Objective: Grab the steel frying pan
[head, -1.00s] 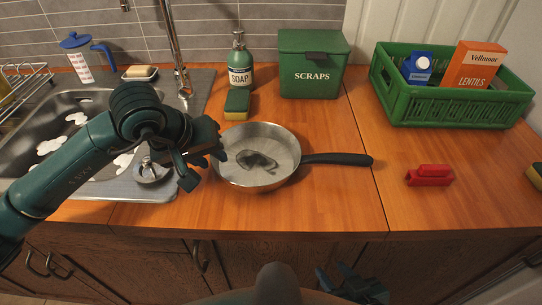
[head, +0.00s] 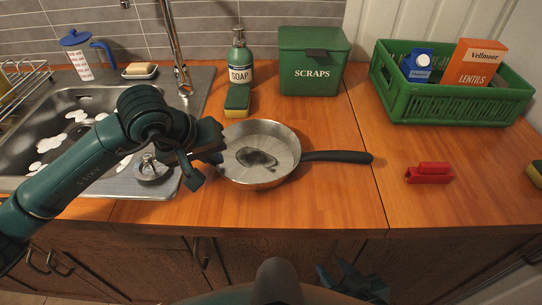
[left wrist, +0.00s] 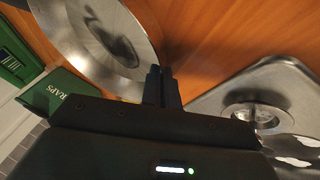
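The steel frying pan (head: 282,142) lies flat on the wooden counter, with its black handle pointing right. A dark reflection or patch shows on its base. My left gripper (head: 215,157) is at the pan's left rim, on the side opposite the handle. In the left wrist view its two fingers (left wrist: 162,76) are close together, with the pan's rim (left wrist: 158,52) running to their tips; they look shut on the rim. The exact contact is partly hidden. My right gripper (head: 352,283) is low, below the counter's front edge and away from the pan; its fingers are unclear.
A sponge (head: 237,101) and soap bottle (head: 239,62) stand behind the pan, beside the green scraps bin (head: 312,85). A green crate (head: 455,107) is at the back right. A red object (head: 429,174) lies right of the handle. The sink (head: 62,103) is left.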

